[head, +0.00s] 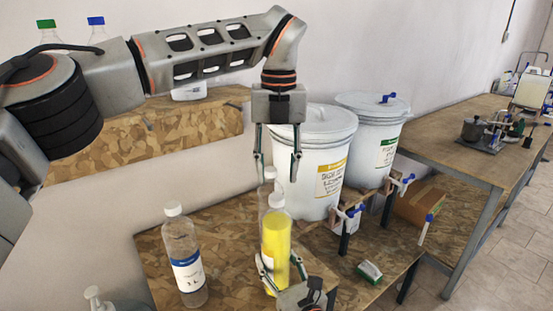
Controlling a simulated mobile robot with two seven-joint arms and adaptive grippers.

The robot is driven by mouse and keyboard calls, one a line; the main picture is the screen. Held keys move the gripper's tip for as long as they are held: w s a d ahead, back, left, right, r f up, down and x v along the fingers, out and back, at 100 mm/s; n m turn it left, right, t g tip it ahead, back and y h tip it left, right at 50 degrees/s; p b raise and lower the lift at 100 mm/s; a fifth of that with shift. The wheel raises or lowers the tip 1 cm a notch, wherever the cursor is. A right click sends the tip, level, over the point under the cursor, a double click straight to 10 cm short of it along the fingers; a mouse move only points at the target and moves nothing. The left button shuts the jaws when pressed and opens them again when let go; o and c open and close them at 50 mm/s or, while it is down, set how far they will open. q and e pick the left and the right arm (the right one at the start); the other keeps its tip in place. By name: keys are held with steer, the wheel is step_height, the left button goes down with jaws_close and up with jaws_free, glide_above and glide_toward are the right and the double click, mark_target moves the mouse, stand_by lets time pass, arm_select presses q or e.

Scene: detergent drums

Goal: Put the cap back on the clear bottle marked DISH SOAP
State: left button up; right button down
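A clear bottle full of yellow liquid (275,245), with a pale top, stands on the near wood-chip bench. No label on it is readable from here. My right gripper (279,262) has its fingers on both sides of this bottle's lower part and seems closed on it. My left gripper (277,178) points down with its fingers apart, above and behind the yellow bottle. Between and below those fingers is a clear bottle with a pale top (269,174), mostly hidden behind the yellow one. Another clear bottle (184,262), with a white cap and a blue-and-white label, stands to the left. I cannot make out a loose cap.
Two white lidded drums (312,135) (377,123) stand behind, with blue-handled taps (405,181) on their right. A green-and-white item (369,271) lies at the bench's right side. A pump top (93,294) shows at lower left. The bench between the left bottle and the yellow bottle is clear.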

mark_target(277, 197)
arm_select(q)
steer(key=n, duration=0.4)
steer(key=shift+r, duration=0.25)
steer(key=n, duration=0.3)
steer(key=shift+r+n, duration=0.3)
steer(key=shift+n, duration=0.1)
steer(key=n, duration=0.3)
steer(key=shift+r+n, duration=0.2)
steer(key=shift+n, duration=0.1)
steer(key=n, duration=0.4)
steer(key=shift+r, duration=0.3)
steer(key=shift+f, duration=4)
